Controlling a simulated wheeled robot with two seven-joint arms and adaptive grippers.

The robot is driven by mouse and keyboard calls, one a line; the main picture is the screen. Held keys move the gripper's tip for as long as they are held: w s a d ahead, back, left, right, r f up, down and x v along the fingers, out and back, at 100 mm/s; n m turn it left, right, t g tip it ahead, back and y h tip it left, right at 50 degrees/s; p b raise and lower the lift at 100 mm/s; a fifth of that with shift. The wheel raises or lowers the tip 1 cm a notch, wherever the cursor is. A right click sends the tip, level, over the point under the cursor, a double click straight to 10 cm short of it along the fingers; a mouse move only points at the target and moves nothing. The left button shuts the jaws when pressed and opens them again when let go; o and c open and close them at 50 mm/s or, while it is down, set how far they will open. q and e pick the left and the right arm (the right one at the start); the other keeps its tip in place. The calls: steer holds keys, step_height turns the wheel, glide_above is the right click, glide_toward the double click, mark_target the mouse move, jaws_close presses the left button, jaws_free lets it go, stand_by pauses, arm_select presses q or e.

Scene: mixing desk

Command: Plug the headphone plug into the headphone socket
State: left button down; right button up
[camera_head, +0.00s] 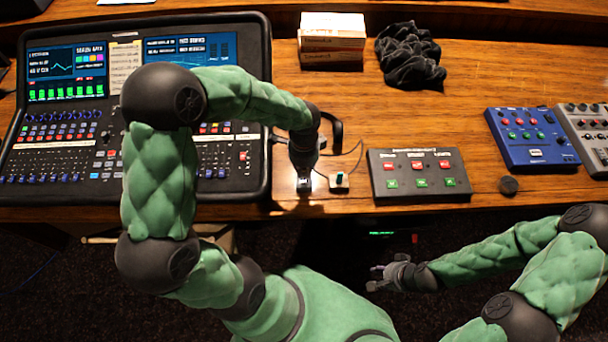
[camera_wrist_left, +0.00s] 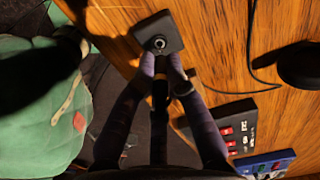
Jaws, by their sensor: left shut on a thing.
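My left gripper (camera_head: 304,186) points down near the desk's front edge, right of the mixer. In the left wrist view its fingers (camera_wrist_left: 163,68) are closed on a dark, slim headphone plug (camera_wrist_left: 160,92), mostly hidden between them. The headphone socket (camera_wrist_left: 157,42) is a round ring on top of a small dark square box (camera_wrist_left: 172,27). The socket's ring shows clear of the plug, and the fingertips are just beside it in the picture; I cannot tell the height gap. My right gripper (camera_head: 380,273) is open and empty, in front of the desk.
A thin cable and dark headphones (camera_head: 335,130) lie behind. The mixer (camera_head: 262,100) is left; a grey button box (camera_head: 420,173) and blue pedal (camera_head: 532,138) are right.

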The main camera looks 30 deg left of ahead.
arm_select(q)
steer(key=shift+r+p, duration=1)
steer(key=shift+r, duration=0.3)
